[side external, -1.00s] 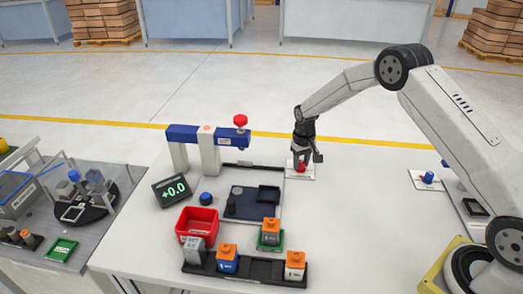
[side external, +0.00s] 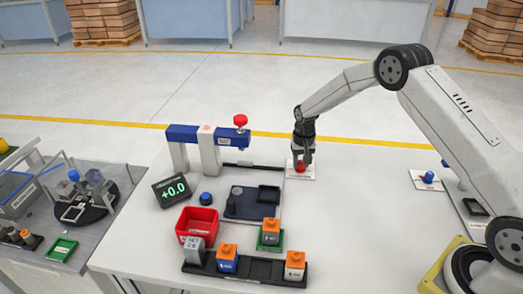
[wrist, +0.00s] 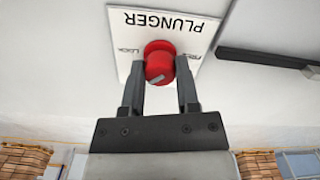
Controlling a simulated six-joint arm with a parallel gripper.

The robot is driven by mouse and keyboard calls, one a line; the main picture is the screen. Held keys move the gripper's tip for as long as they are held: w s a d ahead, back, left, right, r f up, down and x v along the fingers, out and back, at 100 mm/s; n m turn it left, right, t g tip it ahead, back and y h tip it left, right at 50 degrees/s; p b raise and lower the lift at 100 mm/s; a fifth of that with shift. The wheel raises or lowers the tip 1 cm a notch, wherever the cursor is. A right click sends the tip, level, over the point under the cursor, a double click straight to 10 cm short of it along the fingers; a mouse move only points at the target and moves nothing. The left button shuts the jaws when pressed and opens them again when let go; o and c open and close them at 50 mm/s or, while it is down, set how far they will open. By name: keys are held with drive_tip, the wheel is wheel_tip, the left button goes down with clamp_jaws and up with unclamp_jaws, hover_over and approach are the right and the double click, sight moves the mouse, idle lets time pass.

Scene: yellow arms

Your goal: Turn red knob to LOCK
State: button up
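The red knob (wrist: 159,66) sits on a white plate (wrist: 121,20) marked PLUNGER, upside down in the wrist view. A small LOCK label is left of the knob there; another label on the right is partly covered by a finger. A grey mark shows on the knob's face, slightly slanted. My gripper (wrist: 160,66) has one finger on each side of the knob and appears closed on it. In the side view my gripper (side external: 302,163) points down over the red knob (side external: 300,169), which stands on its plate (side external: 311,173).
A blue-and-white press with a red top knob (side external: 240,120) stands left of my gripper. A display (side external: 171,190), blue button (side external: 207,198), red bin (side external: 184,228) and black rack with orange-topped blocks (side external: 262,272) are nearer. A blue knob (side external: 428,178) is right. Table between is clear.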

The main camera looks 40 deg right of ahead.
sight(301, 164)
drive_tip(key=o, duration=0.4)
drive_tip(key=shift+o, duration=0.2)
drive_tip(key=shift+r, duration=0.15)
drive_tip(key=shift+r, duration=3.8)
drive_tip(key=shift+s+a+r, duration=0.3)
drive_tip(key=shift+s+r, duration=0.05)
drive_tip(key=shift+s, duration=0.05)
drive_tip(key=s+a+r+n+t, duration=0.1)
drive_tip(key=s+a+n, duration=0.1)
drive_tip(key=s, duration=0.6)
drive_tip(key=s+a+r+n, duration=0.2)
drive_tip(key=s+a, duration=0.1)
drive_tip(key=s, duration=0.5)
drive_tip(key=s+a+r+n+t, duration=0.1)
drive_tip(key=s+a+n, duration=0.1)
drive_tip(key=s, duration=0.7)
drive_tip(key=shift+a+r+t, duration=0.3)
drive_tip(key=shift+a+r, duration=0.05)
drive_tip(key=shift+a, duration=0.4)
